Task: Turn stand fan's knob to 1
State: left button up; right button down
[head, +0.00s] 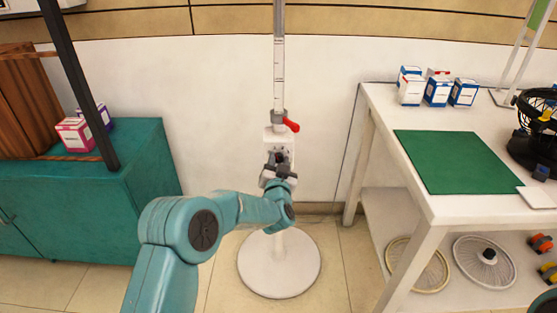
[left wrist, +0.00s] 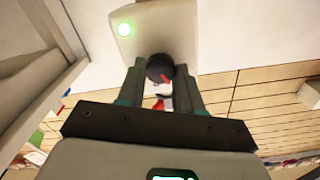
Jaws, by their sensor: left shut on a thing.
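The white stand fan shows in the head view as a pole (head: 279,75) with a control box (head: 270,141) and a round base (head: 262,275) on the floor. Its top is out of the picture. My left gripper (head: 279,162) is at the front of the control box, shut on the knob. The dial numbers are not readable. My right gripper is not in view.
A red lever (head: 291,125) sticks out from the pole above the box. A white table (head: 382,104) with a green mat (head: 455,161), small boxes and a black fan stands at the right. A teal cabinet (head: 140,165) stands at the left. Bare floor lies around the base.

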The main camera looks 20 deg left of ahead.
pick_arm(q)
jog(key=shift+f, duration=0.1)
dwell(0.4)
jog(key=o, duration=1)
jog(key=shift+o, duration=0.2)
jog(key=shift+s+d, duration=0.15)
jog(key=shift+s, duration=0.35)
jog(key=p+v, duration=0.3)
jog(key=v, duration=1.2)
jog(key=shift+s, duration=0.15)
